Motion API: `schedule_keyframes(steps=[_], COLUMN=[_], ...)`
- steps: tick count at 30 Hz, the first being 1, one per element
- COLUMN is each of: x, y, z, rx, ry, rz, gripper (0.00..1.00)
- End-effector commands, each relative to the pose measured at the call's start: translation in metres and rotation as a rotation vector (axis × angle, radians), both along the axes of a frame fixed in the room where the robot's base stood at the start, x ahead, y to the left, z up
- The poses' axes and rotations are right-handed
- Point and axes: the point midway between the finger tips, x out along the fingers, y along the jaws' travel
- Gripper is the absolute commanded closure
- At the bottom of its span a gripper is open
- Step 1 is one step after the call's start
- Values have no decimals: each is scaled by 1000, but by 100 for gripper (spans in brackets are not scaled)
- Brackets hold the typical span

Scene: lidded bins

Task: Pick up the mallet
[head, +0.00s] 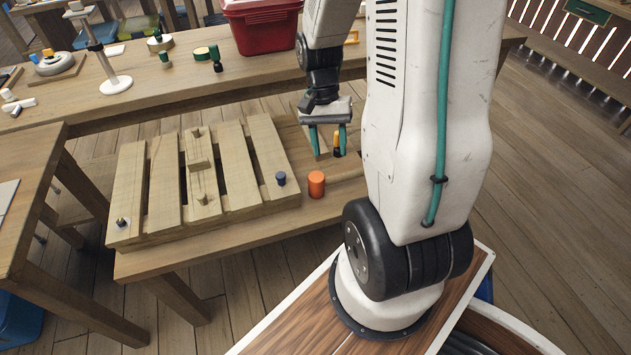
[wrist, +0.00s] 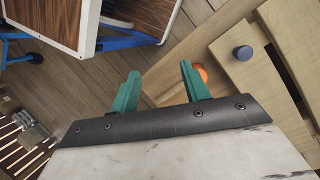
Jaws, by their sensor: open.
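The mallet seems to be the orange cylinder (head: 316,184) on the front wooden table, right of the slatted pallet; a tan handle appears to run right from it and pass behind my arm. In the wrist view its orange end (wrist: 203,73) shows partly behind the right finger. My gripper (head: 328,152) has two teal fingers, spread apart with nothing between them. It hangs above the table, behind the orange cylinder in the head view. In the wrist view the gripper (wrist: 160,74) points down past the table edge and floor.
A wooden slatted pallet (head: 265,157) with a blue peg (head: 281,178) fills most of the table. A small yellow and black object (head: 337,145) shows beside the right finger. A red bin (head: 262,30) stands on the long back table. My arm hides the table's right end.

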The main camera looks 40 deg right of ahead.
Motion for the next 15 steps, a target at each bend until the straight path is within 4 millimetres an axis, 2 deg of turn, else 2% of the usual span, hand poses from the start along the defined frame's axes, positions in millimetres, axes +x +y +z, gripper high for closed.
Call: schedule_keyframes(steps=[1, 3, 9, 12, 15], x=[1, 2, 8, 18, 34], y=[-13, -28, -62, -77, -88], z=[-22, -48, -114, -137, -140], rx=[-11, -40, -141, -206, -261], ry=[26, 48, 80, 63, 15], rz=[-86, -204, -531, -697, -827], gripper=[54, 54, 54, 54, 54])
